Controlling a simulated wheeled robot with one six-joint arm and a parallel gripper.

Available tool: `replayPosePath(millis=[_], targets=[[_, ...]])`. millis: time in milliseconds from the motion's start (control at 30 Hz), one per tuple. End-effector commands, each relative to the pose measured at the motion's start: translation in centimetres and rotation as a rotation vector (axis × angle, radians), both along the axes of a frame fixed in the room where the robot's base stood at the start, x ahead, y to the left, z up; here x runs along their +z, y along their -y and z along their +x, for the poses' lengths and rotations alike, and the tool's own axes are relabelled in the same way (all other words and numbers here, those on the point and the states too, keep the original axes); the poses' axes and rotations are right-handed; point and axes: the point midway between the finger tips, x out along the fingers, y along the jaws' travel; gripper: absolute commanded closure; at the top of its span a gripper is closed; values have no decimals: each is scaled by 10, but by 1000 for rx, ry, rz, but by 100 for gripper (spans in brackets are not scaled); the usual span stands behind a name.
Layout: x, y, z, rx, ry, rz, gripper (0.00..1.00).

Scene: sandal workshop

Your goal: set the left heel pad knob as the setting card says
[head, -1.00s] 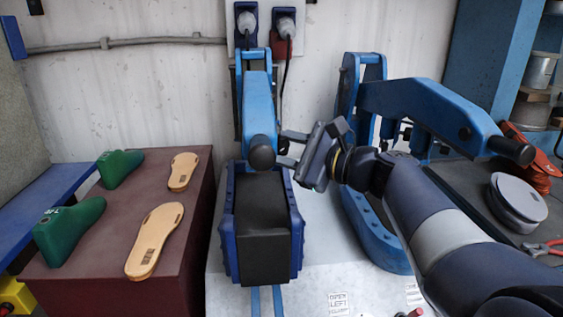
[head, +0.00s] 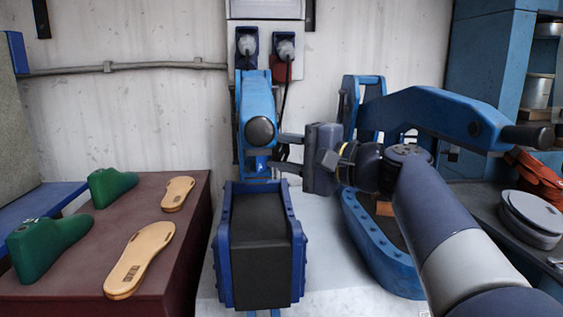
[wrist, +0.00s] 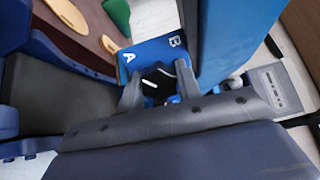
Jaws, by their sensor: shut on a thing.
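In the wrist view my gripper (wrist: 159,88) is shut on a dark knob (wrist: 158,78) with a short white mark on its face. The knob sits on a blue panel (wrist: 146,57) printed with white letters A and B. The white mark lies nearer the A side, but its exact aim is hard to tell. In the head view my gripper (head: 277,160) reaches in from the right, just below the dark round end (head: 261,130) of a blue lever arm. The knob itself cannot be made out there. No setting card is readable now.
A blue-sided unit with a dark top (head: 262,243) stands in front of my gripper. A second blue machine (head: 420,110) stands at right. Green lasts (head: 45,245) and tan soles (head: 140,258) lie on the brown block (head: 75,285) at left.

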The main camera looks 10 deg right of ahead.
Motion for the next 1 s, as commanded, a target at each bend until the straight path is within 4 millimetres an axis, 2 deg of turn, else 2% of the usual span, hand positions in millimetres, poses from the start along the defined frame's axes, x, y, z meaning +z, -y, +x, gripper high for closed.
replayPosePath(millis=[667,700,933,1000], targets=[[0,0,0,1,45,-35,89],[0,0,0,1,45,-35,63],[0,0,0,1,44,-35,45],[0,0,0,1,44,-35,45]])
